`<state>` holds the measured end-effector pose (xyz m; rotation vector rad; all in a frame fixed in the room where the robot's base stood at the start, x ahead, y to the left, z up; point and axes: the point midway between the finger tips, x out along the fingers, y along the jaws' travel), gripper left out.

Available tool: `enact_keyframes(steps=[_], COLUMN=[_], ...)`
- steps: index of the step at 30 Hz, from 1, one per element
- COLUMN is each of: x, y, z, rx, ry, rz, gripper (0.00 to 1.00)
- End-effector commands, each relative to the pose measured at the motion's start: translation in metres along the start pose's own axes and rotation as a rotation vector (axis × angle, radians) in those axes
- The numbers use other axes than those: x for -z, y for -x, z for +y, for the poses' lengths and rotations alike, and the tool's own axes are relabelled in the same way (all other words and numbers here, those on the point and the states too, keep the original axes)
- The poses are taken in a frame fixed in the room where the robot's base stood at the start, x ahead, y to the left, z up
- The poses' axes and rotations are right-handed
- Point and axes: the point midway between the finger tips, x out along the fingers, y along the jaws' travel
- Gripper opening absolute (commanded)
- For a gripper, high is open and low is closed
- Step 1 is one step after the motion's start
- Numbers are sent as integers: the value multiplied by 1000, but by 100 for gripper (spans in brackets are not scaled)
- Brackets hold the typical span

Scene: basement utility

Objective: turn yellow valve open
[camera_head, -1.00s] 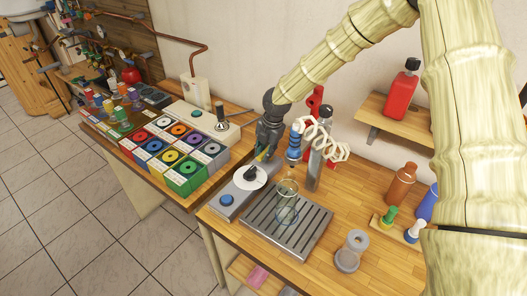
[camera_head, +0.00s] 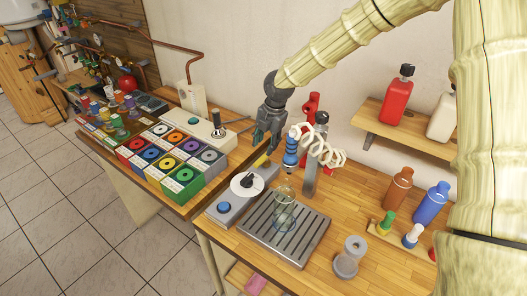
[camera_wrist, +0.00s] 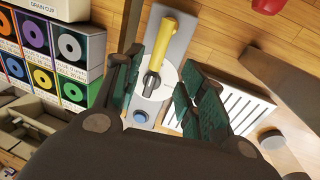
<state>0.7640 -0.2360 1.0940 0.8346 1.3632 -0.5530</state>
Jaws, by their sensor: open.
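The yellow valve handle (camera_wrist: 163,38) is a yellow bar on a grey base plate (camera_wrist: 182,22), beside a white dial with a dark knob (camera_wrist: 151,84). In the head view the yellow handle (camera_head: 262,160) shows just behind the dial (camera_head: 247,184), below my fingers. My gripper (camera_head: 266,146) is open above the back of the base. In the wrist view, the handle lies in the gap between the two green-padded fingers of my gripper (camera_wrist: 163,64). I see no clear contact, and the height gap is hard to tell.
A blue button (camera_head: 224,207) is on the base's front. A slotted tray (camera_head: 285,229) with a glass (camera_head: 284,214) stands to the right. Colored boxes (camera_head: 183,178) are at left.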

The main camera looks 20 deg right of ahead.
Motion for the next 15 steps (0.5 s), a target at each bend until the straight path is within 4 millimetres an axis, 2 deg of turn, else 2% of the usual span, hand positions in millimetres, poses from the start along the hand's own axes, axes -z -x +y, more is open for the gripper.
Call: enact_keyframes(steps=[3, 6, 15], x=[0, 0, 0], y=[18, 28, 40], z=[0, 0, -1], rx=[-3, -1, 0], ry=[-1, 0, 0], rz=[-1, 0, 0], gripper=[41, 41, 41])
